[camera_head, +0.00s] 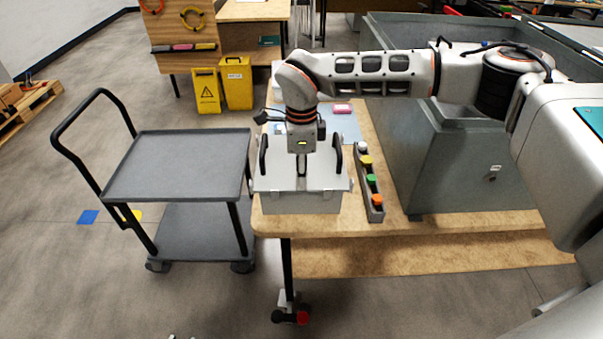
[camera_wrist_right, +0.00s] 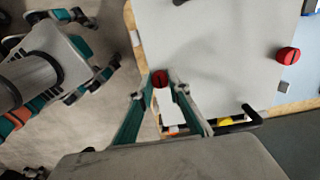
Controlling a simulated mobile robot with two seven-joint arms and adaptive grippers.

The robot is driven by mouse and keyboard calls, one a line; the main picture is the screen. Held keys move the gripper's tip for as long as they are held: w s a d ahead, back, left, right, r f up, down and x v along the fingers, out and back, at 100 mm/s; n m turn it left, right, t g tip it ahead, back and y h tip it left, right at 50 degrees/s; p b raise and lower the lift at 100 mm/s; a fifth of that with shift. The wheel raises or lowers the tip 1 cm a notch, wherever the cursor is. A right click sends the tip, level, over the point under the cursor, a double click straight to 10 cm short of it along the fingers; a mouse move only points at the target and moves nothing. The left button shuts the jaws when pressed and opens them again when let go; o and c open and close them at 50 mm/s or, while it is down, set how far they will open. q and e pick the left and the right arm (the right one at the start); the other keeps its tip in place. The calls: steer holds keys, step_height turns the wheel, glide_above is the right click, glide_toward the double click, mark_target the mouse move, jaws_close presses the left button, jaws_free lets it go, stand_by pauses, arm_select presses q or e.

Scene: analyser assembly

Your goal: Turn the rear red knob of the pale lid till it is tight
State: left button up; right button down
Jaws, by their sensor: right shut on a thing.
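The pale lid (camera_head: 275,178) lies on a pale box (camera_head: 300,203) at the table's near end, a black handle at each side. My right gripper (camera_head: 301,172) points down over its near part. In the right wrist view, its fingers are shut on a red knob (camera_wrist_right: 160,77) near the lid's near edge. A second red knob (camera_wrist_right: 288,55), the rear one, stands free near the lid's far edge; my right gripper hides it in the head view. My left gripper (camera_wrist_right: 103,40) shows at the wrist view's upper left, fingers apart and empty, away from the lid.
A strip of coloured buttons (camera_head: 369,185) lies right of the box on the wooden table (camera_head: 400,224). A blue mat (camera_head: 346,126) lies behind it. A grey cart (camera_head: 180,165) stands at left and a large grey bin (camera_head: 450,165) at right.

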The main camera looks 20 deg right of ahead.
stand_by(0.3)
steer(key=c, duration=1.9)
jaws_free()
step_height(320, 180, up, 12)
